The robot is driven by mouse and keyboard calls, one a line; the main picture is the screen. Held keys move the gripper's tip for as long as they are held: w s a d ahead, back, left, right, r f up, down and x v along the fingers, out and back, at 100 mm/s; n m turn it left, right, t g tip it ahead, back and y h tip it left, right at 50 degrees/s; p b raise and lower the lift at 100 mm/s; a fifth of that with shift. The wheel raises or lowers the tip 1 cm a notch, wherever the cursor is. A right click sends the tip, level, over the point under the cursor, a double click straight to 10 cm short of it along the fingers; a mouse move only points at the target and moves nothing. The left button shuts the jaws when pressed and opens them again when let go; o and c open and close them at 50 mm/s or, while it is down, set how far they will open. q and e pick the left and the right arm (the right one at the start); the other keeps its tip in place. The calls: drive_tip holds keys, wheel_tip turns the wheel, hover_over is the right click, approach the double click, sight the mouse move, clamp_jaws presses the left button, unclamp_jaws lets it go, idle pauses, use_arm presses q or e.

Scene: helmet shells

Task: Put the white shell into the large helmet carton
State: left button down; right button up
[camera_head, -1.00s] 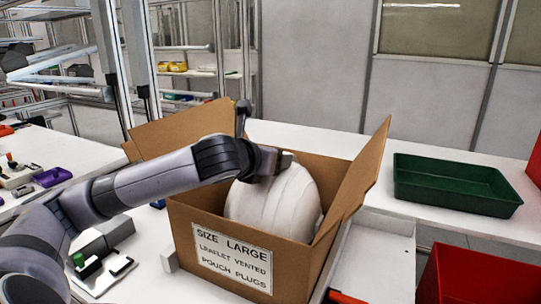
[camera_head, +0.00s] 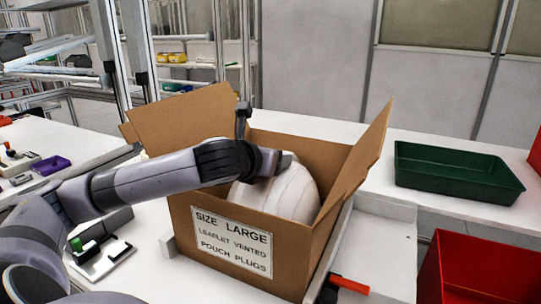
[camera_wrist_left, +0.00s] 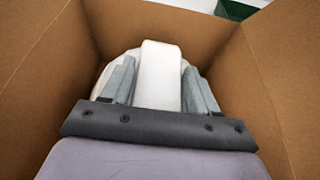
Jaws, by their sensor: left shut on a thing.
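The white shell (camera_head: 290,192) is inside the open cardboard carton (camera_head: 185,222), its upper part showing above the front wall. The carton's label reads SIZE LARGE, LEAFLET VENTED, POUCH PLUGS. My left gripper (camera_head: 284,162) reaches in over the carton's left side and is shut on the shell's top. In the left wrist view the two grey fingers (camera_wrist_left: 160,85) sit either side of a raised white ridge of the shell (camera_wrist_left: 160,60), with cardboard walls around. Whether the shell rests on the carton's floor is hidden. My right gripper is not in view.
The carton's flaps stand open, one tall at the right (camera_head: 368,150). A green tray (camera_head: 455,186) lies at the right on the white table. A red bin (camera_head: 485,270) is at the lower right. An orange-handled tool (camera_head: 349,284) lies right of the carton.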

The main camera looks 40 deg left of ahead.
use_arm(q)
drive_tip(key=shift+f, duration=0.35)
drive_tip(key=shift+c, duration=1.7)
unclamp_jaws()
drive_tip(key=shift+o, duration=0.7)
drive_tip(key=shift+s, duration=0.15)
drive_tip(key=v, duration=0.5)
drive_tip(key=shift+s+d+r+b, duration=0.2)
drive_tip(key=shift+s+b, duration=0.1)
drive_tip(key=shift+b, duration=0.1)
drive_tip(key=shift+s+d+r, duration=0.1)
drive_tip(key=shift+s+r, duration=0.1)
drive_tip(key=shift+s, duration=0.3)
drive_tip(key=shift+r, duration=0.1)
